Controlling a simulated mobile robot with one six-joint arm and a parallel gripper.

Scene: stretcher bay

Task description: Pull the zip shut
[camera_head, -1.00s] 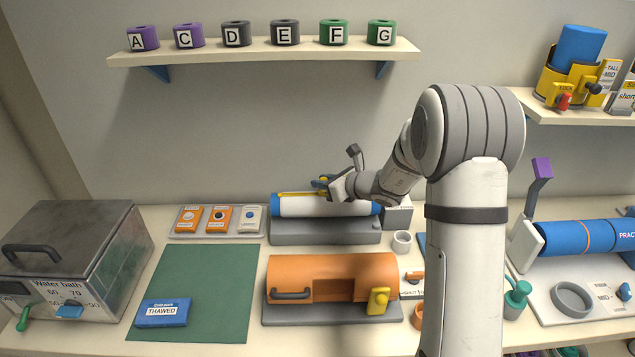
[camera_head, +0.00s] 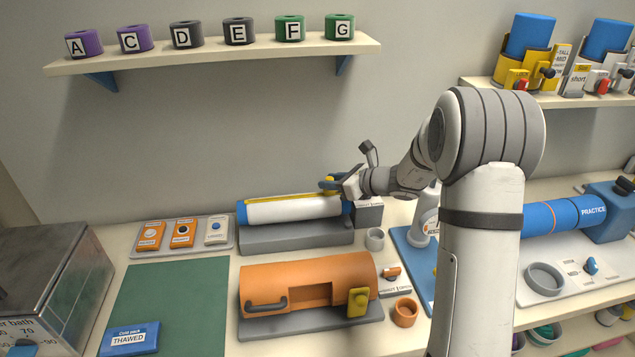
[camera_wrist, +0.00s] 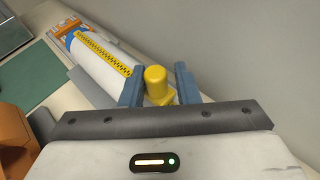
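A white roll with blue ends (camera_head: 290,211) lies on a grey stand (camera_head: 295,236) at the back of the bench. A yellow zip strip (camera_head: 285,197) runs along its top; in the wrist view the strip (camera_wrist: 103,53) shows black teeth marks and leads up to the gripper. A yellow zip pull (camera_wrist: 155,85) stands upright between the blue-grey fingers of my gripper (camera_wrist: 158,88). In the head view my gripper (camera_head: 329,185) is at the roll's right part. The strip's right end is hidden by it.
An orange housing (camera_head: 268,278) stands in front of the roll. A grey box (camera_head: 368,212) and a grey cup (camera_head: 375,238) are just right of the roll. A white bottle (camera_head: 425,218) stands farther right. The green mat (camera_head: 195,300) is mostly clear.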

